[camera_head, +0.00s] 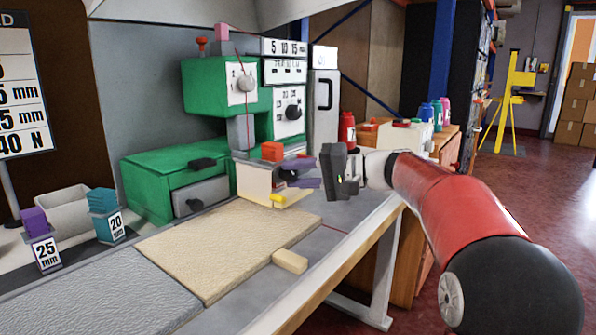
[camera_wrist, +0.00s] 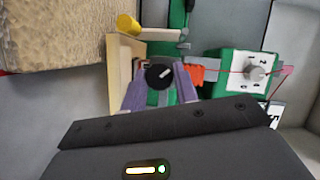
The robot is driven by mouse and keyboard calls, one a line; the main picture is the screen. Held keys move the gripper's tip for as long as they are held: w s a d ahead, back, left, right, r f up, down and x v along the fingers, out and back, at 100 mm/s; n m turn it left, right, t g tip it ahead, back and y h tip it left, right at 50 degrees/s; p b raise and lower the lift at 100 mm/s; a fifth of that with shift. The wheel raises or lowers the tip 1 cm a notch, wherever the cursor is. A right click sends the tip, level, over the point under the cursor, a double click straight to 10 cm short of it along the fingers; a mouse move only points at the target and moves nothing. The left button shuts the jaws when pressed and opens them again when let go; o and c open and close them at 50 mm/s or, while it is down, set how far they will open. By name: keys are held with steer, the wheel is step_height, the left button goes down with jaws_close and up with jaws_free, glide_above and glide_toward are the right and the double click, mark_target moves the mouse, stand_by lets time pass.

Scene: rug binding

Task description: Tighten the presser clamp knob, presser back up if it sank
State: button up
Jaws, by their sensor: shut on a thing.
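My gripper (camera_head: 288,174) reaches in from the right at the front of the green machine (camera_head: 160,180). Its two purple fingers are shut on a round black knob with a white pointer mark. In the wrist view the knob (camera_wrist: 160,76) sits between the fingers, its mark slanting up to the right. In the head view my fingers largely cover the knob. An orange block (camera_head: 272,151) is just above the fingers; it also shows in the wrist view (camera_wrist: 203,72). I cannot make out the presser itself or its height behind my gripper.
A beige rug piece (camera_head: 225,245) lies on the bench before the machine, with a small beige block (camera_head: 290,261) at its edge. A yellow knob (camera_head: 277,197) sits low on the cream guide. Labelled blocks (camera_head: 107,215) stand at left. Thread spools (camera_head: 347,130) stand behind my arm.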

steer(key=m+y, duration=0.1)
steer(key=m, duration=0.3)
steer(key=shift+d+f+y+p, duration=0.1)
steer(key=shift+y+p, duration=0.25)
steer(key=shift+y, duration=0.05)
steer(key=shift+f+m+t+y, duration=0.1)
steer(key=shift+m+t+y, duration=0.4)
steer(key=shift+m, duration=1.3)
steer(key=o, duration=1)
